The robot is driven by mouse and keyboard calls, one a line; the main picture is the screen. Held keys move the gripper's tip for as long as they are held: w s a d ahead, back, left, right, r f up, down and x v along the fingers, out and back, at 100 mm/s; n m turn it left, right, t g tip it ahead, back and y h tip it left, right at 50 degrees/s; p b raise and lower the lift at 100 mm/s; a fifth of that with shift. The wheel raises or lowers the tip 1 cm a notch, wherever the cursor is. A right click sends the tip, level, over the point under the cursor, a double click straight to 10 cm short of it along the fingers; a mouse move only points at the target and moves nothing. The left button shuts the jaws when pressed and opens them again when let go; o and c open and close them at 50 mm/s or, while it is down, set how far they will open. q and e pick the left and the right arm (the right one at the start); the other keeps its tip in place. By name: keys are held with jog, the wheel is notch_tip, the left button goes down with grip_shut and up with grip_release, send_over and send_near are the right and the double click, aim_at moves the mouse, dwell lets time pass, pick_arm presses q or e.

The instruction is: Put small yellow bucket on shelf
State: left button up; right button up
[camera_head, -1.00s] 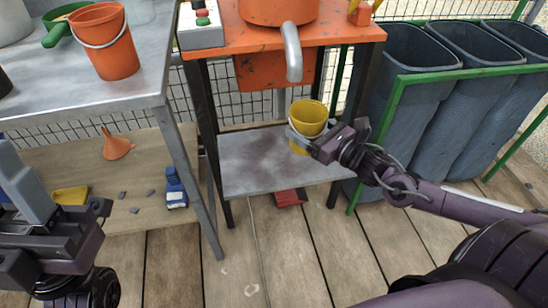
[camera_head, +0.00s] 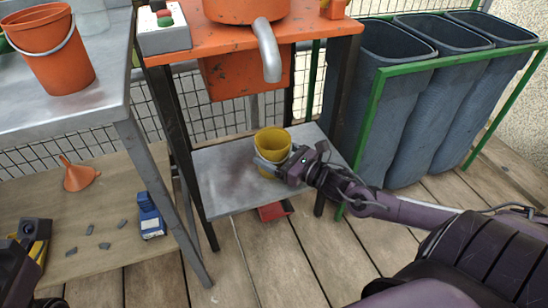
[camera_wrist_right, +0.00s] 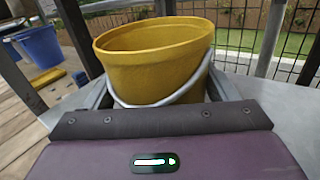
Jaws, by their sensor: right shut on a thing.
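The small yellow bucket (camera_head: 272,145) is upright at the grey metal lower shelf (camera_head: 225,180) of the orange-topped stand. My right gripper (camera_head: 270,165) comes in from the right and is shut on the bucket. In the right wrist view the yellow bucket (camera_wrist_right: 155,62) sits between the two fingers, its grey wire handle hanging down on the near side. Its base is hidden by the gripper, so I cannot tell whether it touches the shelf. My left gripper is only partly visible at the lower left edge (camera_head: 25,245), and its jaw state is unclear.
An orange machine with a grey spout (camera_head: 266,50) stands above the shelf. Black stand legs (camera_head: 197,185) flank the shelf. Grey bins (camera_head: 425,90) in a green frame stand at right. A metal table with a large orange bucket (camera_head: 52,50) is at left. A red object (camera_head: 274,210) lies below the shelf.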

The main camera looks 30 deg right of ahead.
jog(key=shift+r, duration=0.1)
jog(key=shift+f, duration=0.2)
jog(key=o, duration=0.9)
jog(key=shift+o, duration=0.2)
jog(key=shift+r, duration=0.2)
